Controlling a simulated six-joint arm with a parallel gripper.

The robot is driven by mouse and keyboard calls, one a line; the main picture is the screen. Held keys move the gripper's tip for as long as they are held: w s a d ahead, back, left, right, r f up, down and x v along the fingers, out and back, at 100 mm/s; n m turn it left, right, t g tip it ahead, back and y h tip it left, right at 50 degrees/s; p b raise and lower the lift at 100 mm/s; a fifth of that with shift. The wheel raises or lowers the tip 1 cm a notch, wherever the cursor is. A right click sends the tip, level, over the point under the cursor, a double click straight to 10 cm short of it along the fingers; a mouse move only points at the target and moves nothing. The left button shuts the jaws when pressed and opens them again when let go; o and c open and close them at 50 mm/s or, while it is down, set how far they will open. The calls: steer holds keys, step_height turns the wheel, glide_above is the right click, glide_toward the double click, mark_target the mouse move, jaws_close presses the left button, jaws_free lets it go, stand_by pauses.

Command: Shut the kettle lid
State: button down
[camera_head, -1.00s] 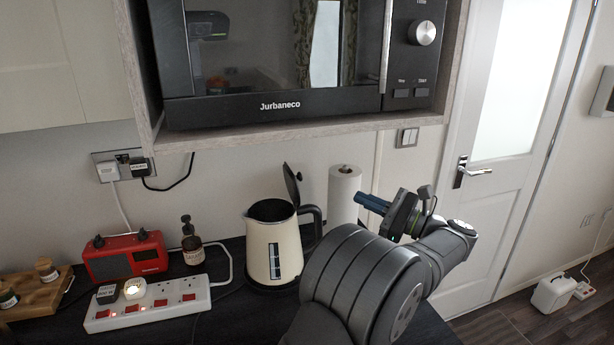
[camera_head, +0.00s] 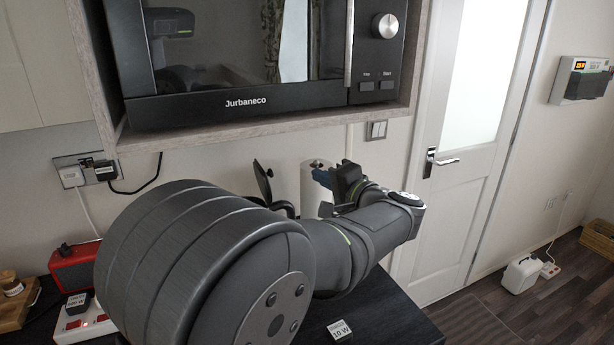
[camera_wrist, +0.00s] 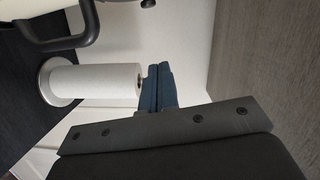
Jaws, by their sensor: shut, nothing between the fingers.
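The kettle's dark lid (camera_head: 262,180) stands up, open, in the head view. My arm hides nearly all of the cream kettle body there; a bit of black handle shows. In the wrist view, part of the kettle's black handle (camera_wrist: 88,32) and a strip of its cream body lie at the upper left. My gripper (camera_head: 321,178) is shut and empty, its blue fingers pointing left, right of the lid and apart from it in the picture. In the wrist view, the blue fingertips (camera_wrist: 158,70) are together, beside the end of the paper roll.
A white paper roll (camera_head: 312,185) stands right of the kettle, close to my fingers; whether they touch is unclear. The microwave (camera_head: 245,60) and its shelf hang above. A red radio (camera_head: 76,268) and a white power strip (camera_head: 85,326) are at the left. A door (camera_head: 470,170) is at the right.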

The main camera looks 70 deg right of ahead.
mark_target(271, 171)
steer(key=w+d+f, duration=0.1)
steer(key=w, duration=0.9)
steer(key=shift+d+f, duration=0.15)
steer(key=shift+d, duration=0.15)
steer(key=shift+w+a+n, duration=0.3)
steer(key=shift+w+n, duration=0.1)
steer(key=shift+n, duration=0.1)
steer(key=shift+w+a+r+n+g, duration=0.25)
steer(key=shift+w+a+n, duration=0.15)
steer(key=shift+n, duration=0.2)
steer(key=shift+w+a+r+n+g, duration=0.15)
steer(key=shift+w+a+n+g, duration=0.1)
steer(key=shift+w+a+n, duration=0.25)
steer(key=shift+w+a+n+g, duration=0.3)
steer(key=shift+w+a+n, duration=0.15)
steer(key=shift+n, duration=0.45)
steer(key=w+a+f+n+g+h, duration=0.1)
steer(key=w+a+f+n+g, duration=0.1)
steer(key=w+a+f+n, duration=0.2)
steer(key=shift+w+a+f+n+g+h, duration=0.3)
steer(key=shift+w+a+f+n+g, duration=0.15)
steer(key=shift+n, duration=1.35)
